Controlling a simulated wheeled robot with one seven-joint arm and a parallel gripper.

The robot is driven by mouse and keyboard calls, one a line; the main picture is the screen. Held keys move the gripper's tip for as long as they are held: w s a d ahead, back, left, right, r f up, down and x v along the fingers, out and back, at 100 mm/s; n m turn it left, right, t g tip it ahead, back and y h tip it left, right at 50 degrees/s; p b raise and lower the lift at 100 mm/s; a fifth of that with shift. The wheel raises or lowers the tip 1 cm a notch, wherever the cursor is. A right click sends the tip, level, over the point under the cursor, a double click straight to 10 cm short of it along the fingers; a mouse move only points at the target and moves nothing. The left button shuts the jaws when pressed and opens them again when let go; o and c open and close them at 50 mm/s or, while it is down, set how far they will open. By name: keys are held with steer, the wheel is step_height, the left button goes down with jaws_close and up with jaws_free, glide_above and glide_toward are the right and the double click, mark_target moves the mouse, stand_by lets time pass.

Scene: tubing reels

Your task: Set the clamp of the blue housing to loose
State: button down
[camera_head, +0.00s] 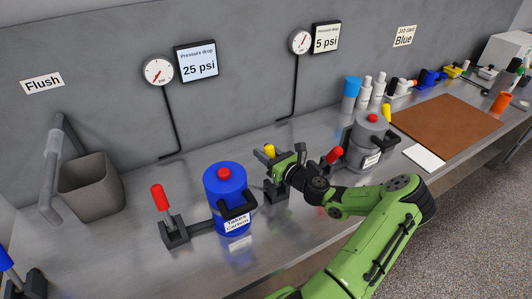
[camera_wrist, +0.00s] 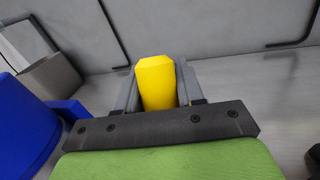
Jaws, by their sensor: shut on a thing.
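The blue housing (camera_head: 226,190) stands upright on the bench, with a red cap, a black handle and a white label. A red-handled lever (camera_head: 159,199) tilts up from a dark base joined to its left side. On its right, a yellow handle (camera_head: 269,149) rises from a dark base (camera_head: 275,194). My gripper (camera_head: 271,160) is at this yellow handle. In the wrist view, the yellow handle (camera_wrist: 157,82) sits between the two grey fingers, and my gripper (camera_wrist: 160,72) is shut on it. Part of the blue housing (camera_wrist: 27,128) shows at the left there. The handle's lower part is hidden.
A grey housing (camera_head: 368,145) stands to the right, with a red lever (camera_head: 332,156) and a yellow handle (camera_head: 386,113) beside it. A sink-like bin (camera_head: 90,190) is at the left. Gauges hang on the wall. A brown mat (camera_head: 445,122) lies at the right.

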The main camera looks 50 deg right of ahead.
mark_target(270, 156)
steer(key=shift+s+a+t+b, duration=0.15)
steer(key=shift+s+t+b, duration=0.35)
steer(key=shift+b, duration=0.4)
steer(key=t+b, duration=0.1)
steer(key=s+t+b, duration=0.1)
steer(key=s+r+n+b, duration=0.1)
steer(key=shift+s+a+t, duration=0.2)
steer(key=shift+a+t, duration=0.2)
steer(key=shift+s+r, duration=0.25)
steer(key=c, duration=0.8)
jaws_free()
steer(key=shift+r, duration=0.1)
steer(key=v, duration=1.5)
steer(key=shift+s+f+b, duration=0.3)
steer(key=shift+f+b, duration=0.05)
steer(key=shift+f, duration=0.1)
